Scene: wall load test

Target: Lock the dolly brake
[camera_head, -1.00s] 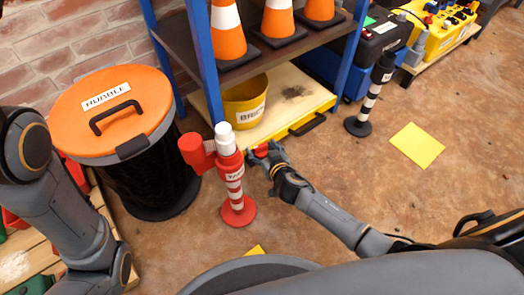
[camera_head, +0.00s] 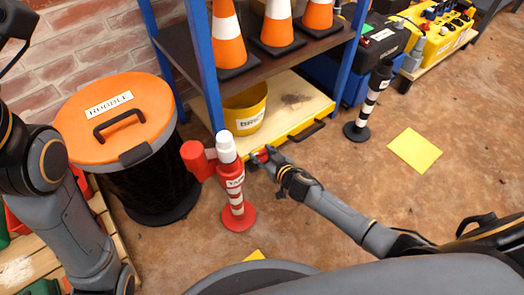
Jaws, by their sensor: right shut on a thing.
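The dolly (camera_head: 296,92) is a low yellow-edged platform with a wooden top, under the shelf, with a dark handle (camera_head: 307,130) at its front edge. A small red part (camera_head: 261,156), which looks like the brake lever, shows at the dolly's front left corner. My right gripper (camera_head: 260,158) is there, shut on the red part. The red and white post partly hides this spot, so I cannot tell the lever's angle. My left arm rises at the left edge; its gripper is out of view.
A red post (camera_head: 233,186) with a tape label stands just left of my right gripper. An orange-lidded rubble bin (camera_head: 116,115) stands further left. A yellow bucket (camera_head: 245,105) sits on the dolly. Cones (camera_head: 228,40) stand on the shelf.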

